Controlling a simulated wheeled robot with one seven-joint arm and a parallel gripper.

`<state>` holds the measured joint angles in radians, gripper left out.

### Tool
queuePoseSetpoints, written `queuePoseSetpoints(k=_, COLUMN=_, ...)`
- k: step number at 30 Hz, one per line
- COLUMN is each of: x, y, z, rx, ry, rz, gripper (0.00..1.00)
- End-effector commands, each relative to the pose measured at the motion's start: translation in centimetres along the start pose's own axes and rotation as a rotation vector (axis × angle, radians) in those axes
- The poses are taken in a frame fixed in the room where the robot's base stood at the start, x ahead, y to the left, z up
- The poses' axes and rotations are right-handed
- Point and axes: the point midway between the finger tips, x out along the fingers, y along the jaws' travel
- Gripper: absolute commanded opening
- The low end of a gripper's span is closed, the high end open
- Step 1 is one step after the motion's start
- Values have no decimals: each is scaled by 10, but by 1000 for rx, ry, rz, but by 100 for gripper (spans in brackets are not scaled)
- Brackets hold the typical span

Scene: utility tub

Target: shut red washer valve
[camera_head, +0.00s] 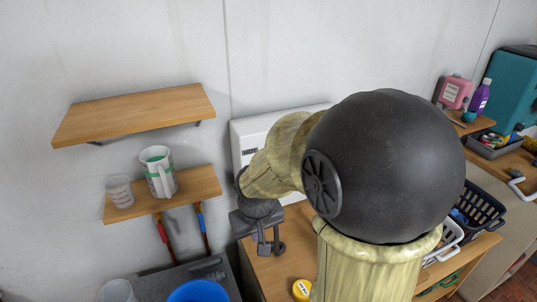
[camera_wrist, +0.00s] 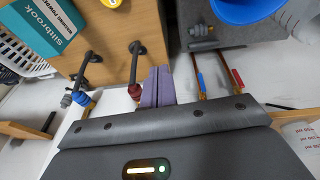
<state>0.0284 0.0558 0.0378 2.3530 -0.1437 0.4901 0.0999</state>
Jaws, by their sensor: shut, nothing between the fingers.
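A dark-red valve knob (camera_wrist: 135,92) sits at the end of a black hooked pipe in the wrist view, in front of a white wall box (camera_head: 243,130). A blue valve knob (camera_wrist: 82,98) sits on a similar pipe to its left. My gripper (camera_wrist: 159,80) has its two mauve fingers pressed together and empty. In the picture they are just right of the red knob; I cannot tell whether they touch it. In the head view my arm hides the red knob and most of the box.
Two copper pipes with blue (camera_wrist: 200,82) and red (camera_wrist: 237,78) handles run beside my fingers. A wooden shelf (camera_head: 205,181) holds a jug (camera_head: 159,172) and a cup (camera_head: 120,192). A blue bucket (camera_head: 198,292) stands at the tub. A teal carton (camera_wrist: 42,25) and baskets crowd the cabinet top.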

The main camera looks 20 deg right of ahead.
Motion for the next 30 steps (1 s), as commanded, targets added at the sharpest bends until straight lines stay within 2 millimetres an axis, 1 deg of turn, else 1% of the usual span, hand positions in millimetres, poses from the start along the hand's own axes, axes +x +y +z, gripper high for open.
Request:
queuePoseSetpoints(k=1, x=-14, y=7, z=-25, rx=-5, ry=11, rz=26, gripper=0)
queuePoseSetpoints(k=3, x=-29, y=17, z=-56, rx=-9, ry=23, rz=71, gripper=0)
queuePoseSetpoints(k=5, x=-43, y=27, z=-81, rx=-7, ry=34, rz=115, gripper=0)
queuePoseSetpoints(k=6, x=-54, y=34, z=-98, rx=-4, ry=44, rz=146, gripper=0)
queuePoseSetpoints(k=9, x=-79, y=53, z=-136, rx=16, ry=70, rz=225, gripper=0)
queuePoseSetpoints(k=12, x=-101, y=68, z=-162, rx=43, ry=94, rz=289, gripper=0)
queuePoseSetpoints(k=15, x=-113, y=77, z=-176, rx=61, ry=108, rz=327, gripper=0)
queuePoseSetpoints(k=17, x=-116, y=79, z=-180, rx=65, ry=112, rz=338, gripper=0)
queuePoseSetpoints(k=26, x=-116, y=80, z=-180, rx=67, ry=113, rz=339, gripper=0)
queuePoseSetpoints(k=30, x=-111, y=82, z=-180, rx=68, ry=111, rz=340, gripper=0)
